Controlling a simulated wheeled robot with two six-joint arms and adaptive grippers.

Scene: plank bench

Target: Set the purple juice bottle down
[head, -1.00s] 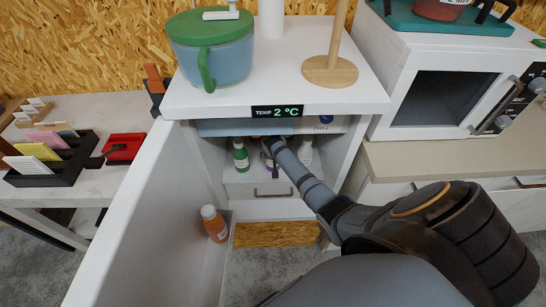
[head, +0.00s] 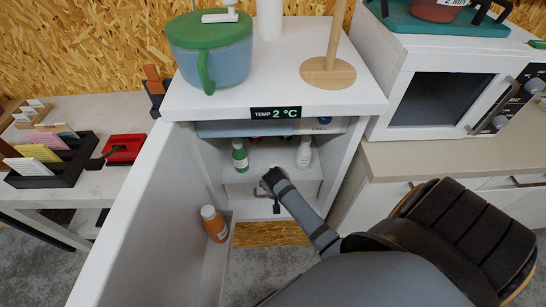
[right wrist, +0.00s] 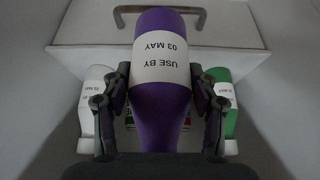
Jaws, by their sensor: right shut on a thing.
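The purple juice bottle (right wrist: 160,110) is between the fingers of my right gripper (right wrist: 160,100) in the right wrist view. Its white label reads "USE BY 03 MAY", upside down in that view. In the head view my right gripper (head: 270,180) is at the front of the fridge shelf, above the drawer, and it hides most or all of the bottle. Whether the bottle's base touches anything cannot be seen. My left gripper is not in view.
A green bottle (head: 240,156) and a white bottle (head: 304,153) stand on the shelf (head: 262,158), with a gap between them. The fridge door (head: 140,215) is open at left, holding an orange bottle (head: 214,223). A handled drawer is below the shelf.

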